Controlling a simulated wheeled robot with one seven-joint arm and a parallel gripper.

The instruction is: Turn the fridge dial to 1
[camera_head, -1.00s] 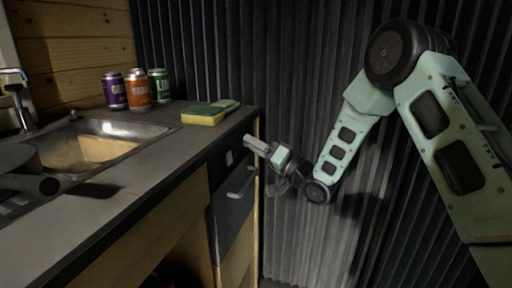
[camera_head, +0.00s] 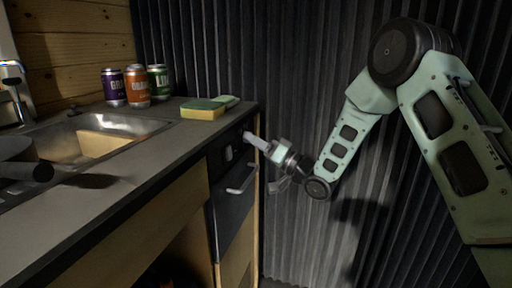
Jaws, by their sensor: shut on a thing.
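The fridge (camera_head: 232,208) is a dark front with a light bar handle (camera_head: 242,180), set under the right end of the counter. A dark control strip runs along its top, with a small pale piece (camera_head: 228,153) on it. My gripper (camera_head: 249,137) reaches in from the right, its pale fingers against the right end of this strip. It is shut on the fridge dial there. The fingers hide the dial, and its marks and setting cannot be read.
The counter edge (camera_head: 168,185) runs just above and left of my gripper. A sponge (camera_head: 203,109), several cans (camera_head: 137,88) and a sink (camera_head: 95,135) are on the counter. A dark corrugated wall (camera_head: 300,80) stands behind my arm.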

